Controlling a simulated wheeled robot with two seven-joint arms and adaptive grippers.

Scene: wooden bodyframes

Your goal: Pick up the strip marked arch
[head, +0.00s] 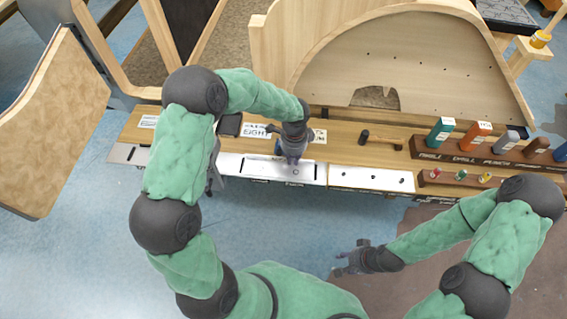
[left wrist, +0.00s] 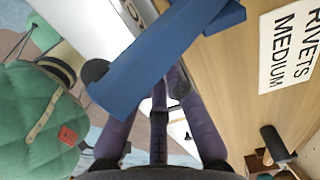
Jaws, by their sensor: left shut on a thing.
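My left gripper (head: 292,158) is over the pale tray at the front edge of the bench. In the left wrist view a blue bar (left wrist: 165,52) lies across its fingers, and the gripper is shut on it. No marking shows on the bar's visible faces, so I cannot read "arch" on it.
The tray (head: 250,168) has a white panel (head: 371,179) to its right. A hammer (head: 380,141) and a card (left wrist: 290,47) reading "RIVETS MEDIUM" lie on the bench. A rack (head: 455,159) with coloured cylinders stands at right. A large curved wooden frame (head: 410,60) rises behind.

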